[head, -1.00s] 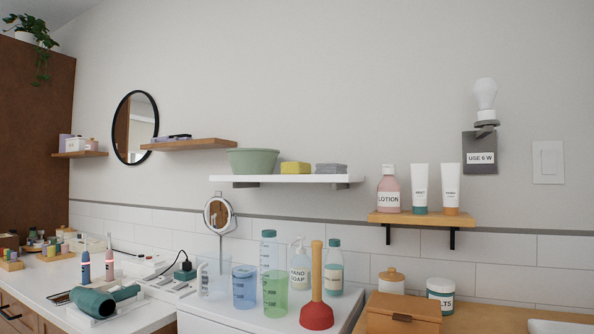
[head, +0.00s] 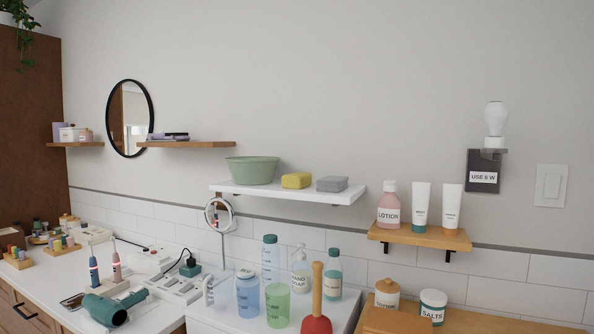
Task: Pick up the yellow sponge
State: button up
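The yellow sponge (head: 296,180) lies on a white wall shelf (head: 300,195) in the middle of the head view. A green bowl (head: 252,170) stands to its left and a grey sponge-like block (head: 332,184) lies to its right, each apart from it by a small gap. Nothing covers the yellow sponge. My gripper is not in view.
Below the shelf, bottles, cups and a red plunger (head: 317,324) crowd the white counter. A round mirror on a stand (head: 219,213) rises just under the shelf's left end. A wooden shelf with a lotion bottle (head: 388,205) and two tubes is at right. The wall above is clear.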

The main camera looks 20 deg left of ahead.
aim_at(295, 180)
jog(key=i+j+z, duration=0.1)
jog(key=j, duration=0.5)
jog(key=i+j+z, duration=0.1)
jog(key=j, duration=0.5)
jog(key=i+j, duration=0.2)
jog(key=j, duration=0.4)
jog(key=i+j+z, duration=0.15)
jog(key=j, duration=0.45)
